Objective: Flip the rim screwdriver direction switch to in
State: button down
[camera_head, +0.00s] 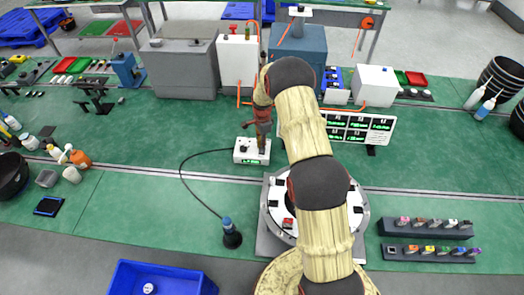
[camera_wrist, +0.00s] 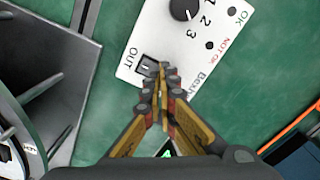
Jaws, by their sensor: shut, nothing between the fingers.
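A white control box (camera_head: 245,152) sits on the green bench, with a dark cable running from it to a blue and black screwdriver (camera_head: 230,232) standing near the front. In the wrist view the box (camera_wrist: 160,25) shows a black knob marked 1, 2, 3, OK and NOT OK marks, and partly hidden lettering starting "Bea". A small dark rocker switch (camera_wrist: 148,66) is beside the word OUT; its other side is hidden by my fingers. My gripper (camera_wrist: 162,72) is shut and empty, its tips right beside the switch. I cannot tell whether they touch. It also shows over the box (camera_head: 263,148).
A round white fixture (camera_head: 278,212) on a grey plate stands under my arm. A panel of green displays (camera_head: 375,128) is behind it to the right. Two racks of small coloured parts (camera_head: 425,228) are at the right.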

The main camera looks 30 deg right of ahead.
jog(key=shift+f+b, duration=0.3)
jog(key=shift+f, duration=0.2)
dwell(0.3)
jog(key=shift+r+p, duration=1.3)
jog(key=shift+r, duration=2.25)
